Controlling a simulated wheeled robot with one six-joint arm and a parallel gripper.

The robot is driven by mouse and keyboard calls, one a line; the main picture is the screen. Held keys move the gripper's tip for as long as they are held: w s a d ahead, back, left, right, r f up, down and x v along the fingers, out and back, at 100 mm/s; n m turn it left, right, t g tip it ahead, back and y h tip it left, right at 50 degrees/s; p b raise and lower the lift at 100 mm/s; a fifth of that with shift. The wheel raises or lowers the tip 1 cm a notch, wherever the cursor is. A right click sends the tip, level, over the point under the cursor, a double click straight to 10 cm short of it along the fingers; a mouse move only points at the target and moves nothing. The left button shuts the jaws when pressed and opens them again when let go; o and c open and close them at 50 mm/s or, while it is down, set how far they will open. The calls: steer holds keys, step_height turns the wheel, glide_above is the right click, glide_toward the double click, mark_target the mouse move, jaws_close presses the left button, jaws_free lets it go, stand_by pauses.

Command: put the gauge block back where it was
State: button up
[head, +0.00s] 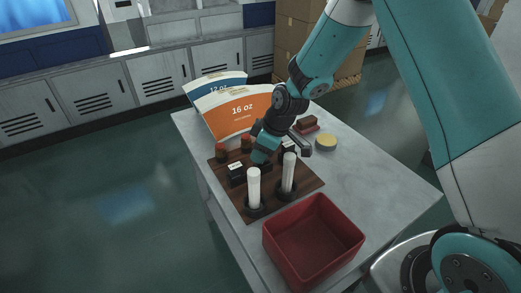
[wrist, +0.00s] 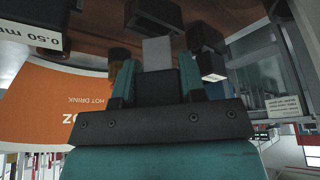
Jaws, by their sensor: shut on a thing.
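A grey gauge block (wrist: 157,52) sits between the teal fingertips of my gripper (wrist: 154,75) in the wrist view. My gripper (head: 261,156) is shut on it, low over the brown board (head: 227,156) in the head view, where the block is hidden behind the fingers. Black holders with white labels stand on the board, one (head: 236,175) left of the gripper and one (head: 289,146) right of it. In the wrist view a label reading 0.50 mm (wrist: 40,32) shows at the left, and a dark holder (wrist: 153,14) lies just beyond the block. I cannot tell whether they touch.
Two white posts (head: 254,188) (head: 289,172) rise from the board's front part. A red bin (head: 313,240) stands at the table's front. An orange 16 oz panel (head: 235,112) stands behind the board. A yellowish disc (head: 326,143) lies right. The table's right side is clear.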

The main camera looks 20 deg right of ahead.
steer(key=shift+f, duration=0.1)
steer(key=shift+f+b, duration=0.4)
steer(key=o, duration=1)
steer(key=shift+r, duration=0.1)
steer(key=shift+r+p, duration=0.3)
steer(key=shift+p, duration=0.05)
steer(key=v, duration=1.2)
steer(key=s+a+r+m, duration=0.1)
steer(key=s+a+r, duration=0.1)
steer(key=s, duration=0.6)
steer(key=s+a+r+m+g, duration=0.1)
steer(key=s+a+r, duration=0.2)
steer(key=s, duration=0.6)
steer(key=s+a+r+m+g, duration=0.1)
steer(key=s+a+r+m, duration=0.1)
steer(key=s+r, duration=0.3)
steer(key=shift+s+a+r+y, duration=0.15)
steer(key=shift+s, duration=0.85)
steer(key=shift+s+a+r+y, duration=0.15)
steer(key=shift+s+a, duration=0.05)
steer(key=shift+s, duration=0.8)
